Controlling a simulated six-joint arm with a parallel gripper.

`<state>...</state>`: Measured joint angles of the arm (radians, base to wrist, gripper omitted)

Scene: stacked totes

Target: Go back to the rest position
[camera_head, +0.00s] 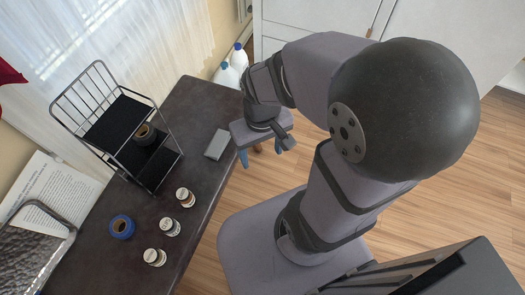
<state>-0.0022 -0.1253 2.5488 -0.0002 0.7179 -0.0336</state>
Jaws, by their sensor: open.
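My gripper (264,154) hangs at the right edge of the dark table (190,110), over the gap between the table and my base. Its blue-grey fingertips point down and stand apart, with the arm bent above them. I see nothing held between the fingers, though the wrist hides part of that space. A small brownish thing shows just behind the fingers, too hidden to name. A grey flat block (217,144) lies on the table a little left of the gripper, apart from it.
A black wire rack (130,120) holds a dark tape roll (145,134). Three small jars (170,227) and a blue tape roll (122,227) stand on the table's near part. White bottles (238,58) stand beyond the far edge. The tabletop's far end is clear.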

